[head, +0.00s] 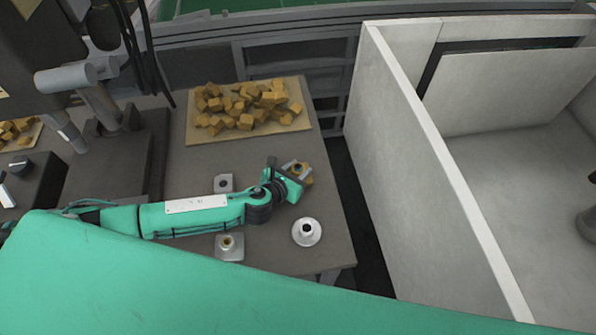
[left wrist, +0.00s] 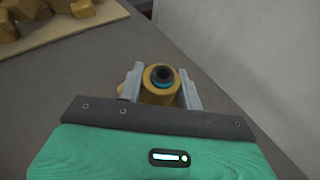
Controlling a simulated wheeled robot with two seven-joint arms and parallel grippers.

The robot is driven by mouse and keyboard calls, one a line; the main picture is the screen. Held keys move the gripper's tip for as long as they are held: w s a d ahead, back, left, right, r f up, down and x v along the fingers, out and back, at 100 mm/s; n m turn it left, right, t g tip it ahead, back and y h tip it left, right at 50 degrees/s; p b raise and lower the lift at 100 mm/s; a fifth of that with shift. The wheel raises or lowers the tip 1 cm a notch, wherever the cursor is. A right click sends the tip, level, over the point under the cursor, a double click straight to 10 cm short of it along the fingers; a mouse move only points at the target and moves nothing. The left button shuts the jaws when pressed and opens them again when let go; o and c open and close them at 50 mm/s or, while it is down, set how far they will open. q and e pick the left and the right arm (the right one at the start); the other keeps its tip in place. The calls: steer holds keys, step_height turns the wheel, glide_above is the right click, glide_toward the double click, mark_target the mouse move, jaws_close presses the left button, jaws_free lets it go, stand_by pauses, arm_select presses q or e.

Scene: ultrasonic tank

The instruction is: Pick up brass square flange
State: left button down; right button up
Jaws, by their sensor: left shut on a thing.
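The brass flange (head: 308,180) is at the right side of the grey table, partly hidden by my left gripper (head: 297,168). In the left wrist view its brass neck (left wrist: 153,94), with a dark bore and a blue ring inside, stands between the two grey fingers of my left gripper (left wrist: 160,90). The fingers are shut on the neck from both sides. A bit of its brass base shows at the left finger; most of the base is hidden. I cannot tell whether the flange touches the table. My right gripper is not in view.
A board (head: 290,125) piled with brass-coloured blocks lies at the table's back. A round silver flange (head: 307,240), a grey square flange with a brass centre (head: 236,254) and a small grey square part (head: 223,176) lie nearby. A pale wall (head: 430,150) stands right of the table.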

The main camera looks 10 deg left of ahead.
arm_select(q)
step_height(320, 180, up, 19)
steer(key=shift+b, duration=0.3)
